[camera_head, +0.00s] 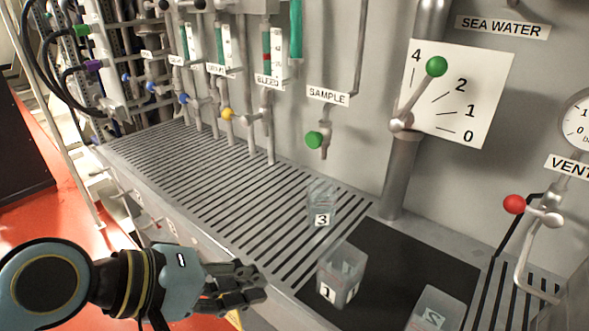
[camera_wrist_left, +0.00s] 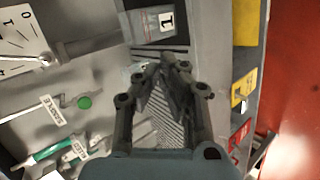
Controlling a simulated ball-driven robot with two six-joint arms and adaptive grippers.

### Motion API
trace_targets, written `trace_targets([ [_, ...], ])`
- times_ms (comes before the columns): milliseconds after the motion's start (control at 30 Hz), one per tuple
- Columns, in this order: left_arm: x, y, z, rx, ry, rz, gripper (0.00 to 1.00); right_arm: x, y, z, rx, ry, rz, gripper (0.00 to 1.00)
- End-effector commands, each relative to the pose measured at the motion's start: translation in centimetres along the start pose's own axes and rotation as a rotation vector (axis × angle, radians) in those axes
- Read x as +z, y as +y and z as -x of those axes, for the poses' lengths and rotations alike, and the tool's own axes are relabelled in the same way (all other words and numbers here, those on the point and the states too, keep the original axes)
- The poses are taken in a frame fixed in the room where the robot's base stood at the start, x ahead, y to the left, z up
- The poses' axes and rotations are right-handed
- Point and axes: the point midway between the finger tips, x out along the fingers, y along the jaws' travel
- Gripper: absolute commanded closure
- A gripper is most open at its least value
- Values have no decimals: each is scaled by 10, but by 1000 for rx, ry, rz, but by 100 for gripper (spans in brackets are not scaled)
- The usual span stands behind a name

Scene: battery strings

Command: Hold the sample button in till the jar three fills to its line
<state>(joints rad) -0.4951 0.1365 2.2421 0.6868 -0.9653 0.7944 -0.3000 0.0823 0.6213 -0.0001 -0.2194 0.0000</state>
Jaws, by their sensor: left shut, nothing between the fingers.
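The green sample button (camera_head: 313,140) sits on the small tap under the SAMPLE label (camera_head: 327,95); it also shows in the left wrist view (camera_wrist_left: 84,102). Jar three (camera_head: 321,204) is a clear jar marked 3, standing upright on the slatted grating below the sample spout. Its line and any water in it are too small to make out. My left gripper (camera_head: 256,284) is shut and empty, low over the grating's front edge, left of jar one and well apart from the button. In the left wrist view its fingertips (camera_wrist_left: 170,64) meet. My right gripper is out of view.
Jar one (camera_head: 341,274) and jar two (camera_head: 437,311) stand on or beside the black mat (camera_head: 410,255), right of my left gripper. A green-knobbed lever (camera_head: 436,67) crosses a numbered dial, and a red-knobbed valve (camera_head: 514,204) is at right. The grating (camera_head: 205,178) is clear at left.

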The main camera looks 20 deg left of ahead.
Motion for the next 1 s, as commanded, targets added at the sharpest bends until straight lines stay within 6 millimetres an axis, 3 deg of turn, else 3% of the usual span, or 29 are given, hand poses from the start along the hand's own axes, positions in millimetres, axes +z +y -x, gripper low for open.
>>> trace_targets([
  [100, -13, 48, -3, 253, -37, 462, 100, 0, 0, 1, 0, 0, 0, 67],
  [200, -35, 75, 0, 436, -93, 863, 100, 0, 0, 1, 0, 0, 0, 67],
  [400, -81, 89, 8, 672, -192, 1446, 100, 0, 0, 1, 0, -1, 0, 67],
  [600, -100, 88, 11, 753, -234, 1655, 100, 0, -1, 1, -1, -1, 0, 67],
  [1000, -102, 90, 8, 756, -236, 1661, 100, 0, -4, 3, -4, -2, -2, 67],
])
